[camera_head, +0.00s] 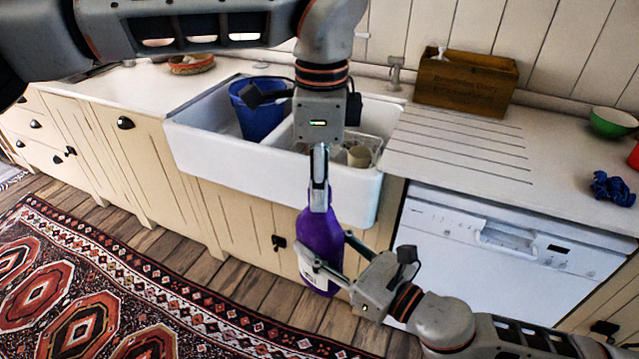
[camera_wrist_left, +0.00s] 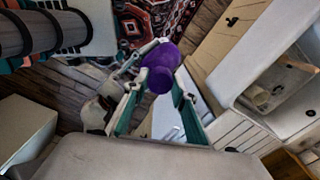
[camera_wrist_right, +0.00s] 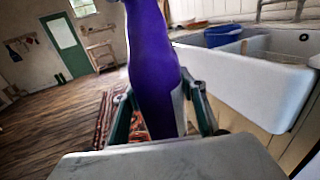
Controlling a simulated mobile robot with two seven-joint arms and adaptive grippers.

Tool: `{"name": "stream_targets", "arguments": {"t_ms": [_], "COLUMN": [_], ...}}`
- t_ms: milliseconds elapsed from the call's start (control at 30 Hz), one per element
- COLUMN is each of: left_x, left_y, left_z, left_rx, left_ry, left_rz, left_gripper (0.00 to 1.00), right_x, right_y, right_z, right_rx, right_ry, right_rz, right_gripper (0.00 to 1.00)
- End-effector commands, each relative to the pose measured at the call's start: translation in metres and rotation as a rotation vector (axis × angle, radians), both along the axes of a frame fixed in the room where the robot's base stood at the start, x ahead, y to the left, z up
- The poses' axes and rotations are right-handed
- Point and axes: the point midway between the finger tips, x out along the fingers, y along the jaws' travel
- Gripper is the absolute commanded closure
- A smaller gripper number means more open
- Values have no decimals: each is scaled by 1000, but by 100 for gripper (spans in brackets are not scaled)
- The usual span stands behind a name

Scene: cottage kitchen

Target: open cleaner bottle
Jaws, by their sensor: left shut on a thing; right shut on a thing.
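The cleaner bottle (camera_head: 318,236) is purple with a pale label and stands upright in the air in front of the sink. My right gripper (camera_head: 332,262) is shut on the bottle's body from the right. In the right wrist view the bottle (camera_wrist_right: 153,70) rises between the fingers (camera_wrist_right: 165,112). My left gripper (camera_head: 319,195) points down from above and is shut on the bottle's top. In the left wrist view the purple top (camera_wrist_left: 158,80) sits between the left fingertips (camera_wrist_left: 158,68). The cap itself is hidden by the fingers in the head view.
A white double sink (camera_head: 215,150) holds a blue bucket (camera_head: 258,115) and a dish rack with cups. A white dishwasher (camera_head: 490,265) is to the right.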

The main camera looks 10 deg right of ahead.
Motion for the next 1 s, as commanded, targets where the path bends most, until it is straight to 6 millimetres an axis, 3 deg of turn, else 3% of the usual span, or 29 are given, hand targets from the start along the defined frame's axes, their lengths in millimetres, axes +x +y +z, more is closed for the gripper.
{"name": "stream_targets", "arguments": {"t_ms": [467, 1000], "left_x": [-1, -1], "left_y": [-1, -1], "left_z": [1, 17], "left_rx": [-1, 0], "left_ry": [1, 0], "left_rz": [-2, -2], "left_gripper": [100, 100], "right_x": [1, 1], "right_y": [0, 0], "right_z": [1, 0], "right_rx": [0, -1], "right_ry": [-3, -2], "right_rz": [-1, -1], "right_gripper": [100, 100]}}
